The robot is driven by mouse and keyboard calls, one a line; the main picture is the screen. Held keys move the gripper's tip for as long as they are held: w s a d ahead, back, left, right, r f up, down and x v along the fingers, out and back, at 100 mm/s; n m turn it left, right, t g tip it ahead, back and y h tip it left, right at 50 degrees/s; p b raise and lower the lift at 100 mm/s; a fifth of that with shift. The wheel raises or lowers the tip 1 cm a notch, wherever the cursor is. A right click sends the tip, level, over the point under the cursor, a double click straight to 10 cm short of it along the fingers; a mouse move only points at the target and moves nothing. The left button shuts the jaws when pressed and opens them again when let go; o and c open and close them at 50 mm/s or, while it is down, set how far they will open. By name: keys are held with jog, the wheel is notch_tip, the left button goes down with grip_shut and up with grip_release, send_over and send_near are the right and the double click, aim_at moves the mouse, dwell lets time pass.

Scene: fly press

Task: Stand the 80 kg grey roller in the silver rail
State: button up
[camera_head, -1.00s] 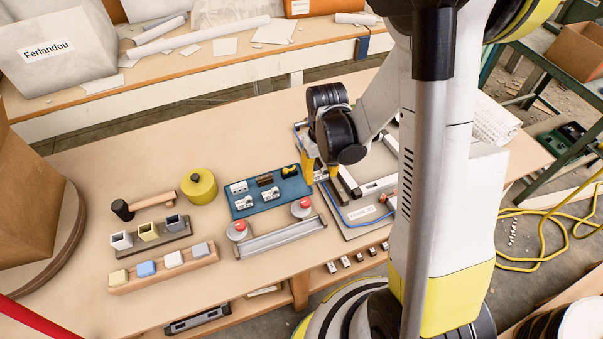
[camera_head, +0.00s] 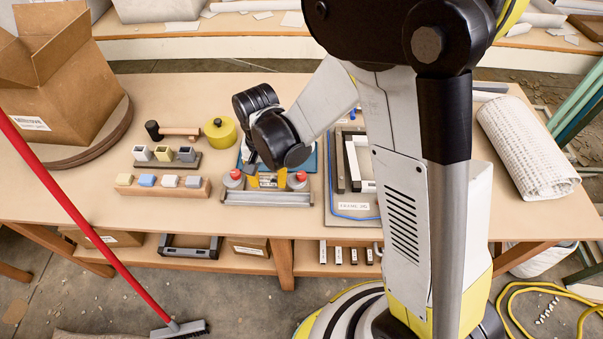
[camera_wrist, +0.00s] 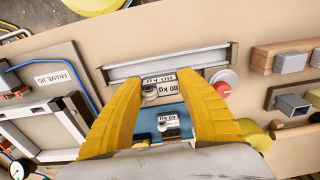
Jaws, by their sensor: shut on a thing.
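My gripper (camera_wrist: 163,84) has its yellow fingers closed on the grey roller (camera_wrist: 178,88), whose pale faces read 80 kg. In the head view my gripper (camera_head: 267,181) is between two red knobs, with the roller mostly hidden by fingers and wrist. The silver rail (camera_head: 265,198) lies along the front of the table. In the wrist view the rail (camera_wrist: 165,60) runs just beyond the fingertips. The roller appears beside the rail on the tray side; I cannot tell its height. Another labelled piece (camera_wrist: 166,122) is on the blue tray (camera_wrist: 146,113).
A frame fixture board (camera_head: 352,212) is to the right. A wooden holder with several blocks (camera_head: 163,187), a mallet (camera_head: 180,131) and a yellow round container (camera_head: 221,134) stand to the left. The table front left is clear.

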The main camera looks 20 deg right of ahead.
aim_at(268, 201)
jog(key=shift+s+a+f, duration=0.25)
jog(key=shift+a+f, duration=0.05)
jog(key=shift+a, duration=0.3)
jog(key=shift+w+f+b, duration=0.15)
jog(key=shift+f+b, duration=1.1)
jog(key=shift+f, duration=0.45)
jog(key=shift+f+b, duration=0.4)
jog(key=shift+b, duration=0.25)
jog(key=shift+f, duration=0.25)
jog(key=shift+f+b, duration=0.3)
jog(key=shift+b, duration=0.3)
jog(key=o, duration=1.3)
